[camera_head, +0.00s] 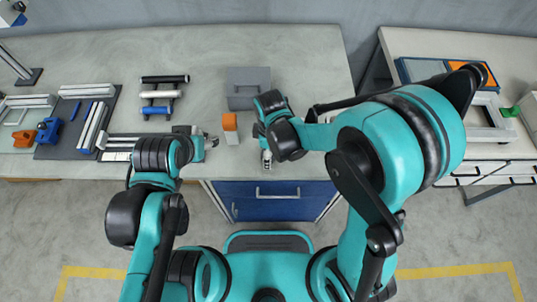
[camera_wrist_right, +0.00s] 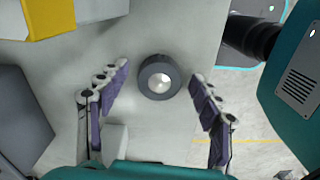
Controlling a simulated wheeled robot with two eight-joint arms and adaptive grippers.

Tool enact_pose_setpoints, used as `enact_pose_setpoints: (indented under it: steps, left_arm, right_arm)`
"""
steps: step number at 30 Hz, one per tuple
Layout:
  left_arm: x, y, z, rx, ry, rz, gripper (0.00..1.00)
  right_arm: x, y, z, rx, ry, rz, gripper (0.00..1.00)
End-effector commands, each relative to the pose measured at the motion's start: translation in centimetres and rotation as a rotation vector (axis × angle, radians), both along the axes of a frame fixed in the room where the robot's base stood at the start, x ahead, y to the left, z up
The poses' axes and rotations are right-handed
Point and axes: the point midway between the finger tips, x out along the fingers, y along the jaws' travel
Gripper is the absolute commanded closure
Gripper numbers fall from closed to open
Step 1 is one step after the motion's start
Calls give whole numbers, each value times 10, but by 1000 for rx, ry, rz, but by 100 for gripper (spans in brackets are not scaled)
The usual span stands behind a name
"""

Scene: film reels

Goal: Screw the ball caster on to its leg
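The ball caster (camera_wrist_right: 160,78), a dark round housing with a shiny ball in its middle, faces up in the right wrist view. It sits between the spread fingers of my right gripper (camera_wrist_right: 158,70), with a gap on both sides. In the head view my right gripper (camera_head: 266,158) is over the front edge of the table and the caster is hidden. My left gripper (camera_head: 212,142) is at the table's front edge, left of the orange and grey block (camera_head: 231,128); its fingers are too small to read. I cannot make out the caster's leg with certainty.
A grey box (camera_head: 247,88) stands behind the block. A rack of black, white and blue rods (camera_head: 160,97) is at the back left. A dark tray (camera_head: 75,135) with parts lies at far left. A blue drawer cabinet (camera_head: 268,201) is below the table (camera_head: 270,45).

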Motion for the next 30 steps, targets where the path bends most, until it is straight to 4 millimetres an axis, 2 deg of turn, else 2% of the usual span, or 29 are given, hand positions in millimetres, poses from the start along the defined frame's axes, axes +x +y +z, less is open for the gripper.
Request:
enact_pose_setpoints:
  steps: [1, 5, 6, 14, 19, 23, 26, 30]
  left_arm:
    - [0, 0, 0, 0, 0, 0, 43]
    - [0, 0, 0, 0, 0, 0, 43]
    - [0, 0, 0, 0, 0, 0, 43]
    - [0, 0, 0, 0, 0, 0, 43]
    - [0, 0, 4, 0, 0, 0, 43]
    - [0, 0, 11, 0, 0, 0, 43]
    - [0, 0, 20, 0, 0, 0, 43]
    - [0, 0, 29, 0, 0, 0, 43]
  right_arm:
    - [0, 0, 0, 0, 0, 0, 52]
    - [0, 0, 0, 0, 0, 0, 86]
    - [0, 0, 0, 0, 0, 0, 87]
    - [0, 0, 0, 0, 0, 0, 87]
    - [0, 0, 8, 0, 0, 0, 87]
    - [0, 0, 25, 0, 0, 0, 87]
    - [0, 0, 46, 0, 0, 0, 87]
    - [-18, -27, 63, 0, 0, -4, 87]
